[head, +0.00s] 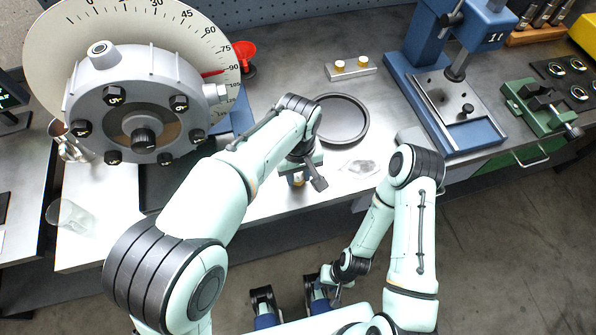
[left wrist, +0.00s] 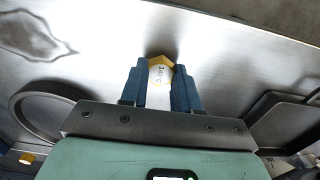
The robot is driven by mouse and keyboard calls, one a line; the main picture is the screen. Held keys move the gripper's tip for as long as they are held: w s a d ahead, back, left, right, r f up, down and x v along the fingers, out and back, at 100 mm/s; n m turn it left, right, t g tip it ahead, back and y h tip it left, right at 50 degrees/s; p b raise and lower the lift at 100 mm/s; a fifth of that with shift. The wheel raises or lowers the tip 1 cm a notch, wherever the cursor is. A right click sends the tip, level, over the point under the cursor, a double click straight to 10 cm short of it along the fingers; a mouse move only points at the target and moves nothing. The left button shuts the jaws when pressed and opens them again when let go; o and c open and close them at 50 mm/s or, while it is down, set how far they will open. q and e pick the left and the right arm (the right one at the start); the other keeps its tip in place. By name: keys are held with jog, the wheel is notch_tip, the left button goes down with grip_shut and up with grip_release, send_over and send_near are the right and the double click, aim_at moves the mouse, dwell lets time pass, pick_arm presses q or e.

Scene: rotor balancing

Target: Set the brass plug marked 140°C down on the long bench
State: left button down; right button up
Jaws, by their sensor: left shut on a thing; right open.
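My left gripper (head: 299,182) is shut on the brass plug (head: 299,178), over the front part of the long bench (head: 270,100). In the left wrist view the plug (left wrist: 160,72) sits between the two blue fingers (left wrist: 160,85), its white face reading 140°C and a yellow hexagonal rim showing. A dark shadow lies on the bench (left wrist: 110,45) just beyond it. I cannot tell whether the plug touches the bench top. My right gripper (head: 291,308) is open and empty, low in front of the bench.
A dark ring (head: 341,119) and a clear flat piece (head: 360,166) lie near the left gripper. A small block with two brass plugs (head: 350,70) stands behind. The large rotor (head: 138,105) with its dial is at left, a blue press (head: 440,75) at right. A glass (head: 68,215) stands front left.

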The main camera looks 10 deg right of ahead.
aim_at(298, 178)
pick_arm(q)
jog(key=shift+f, duration=0.35)
jog(key=c, duration=0.8)
grip_release()
notch_tip(298, 178, up, 13)
jog(key=shift+f+p, duration=0.15)
jog(key=shift+p, duration=1.05)
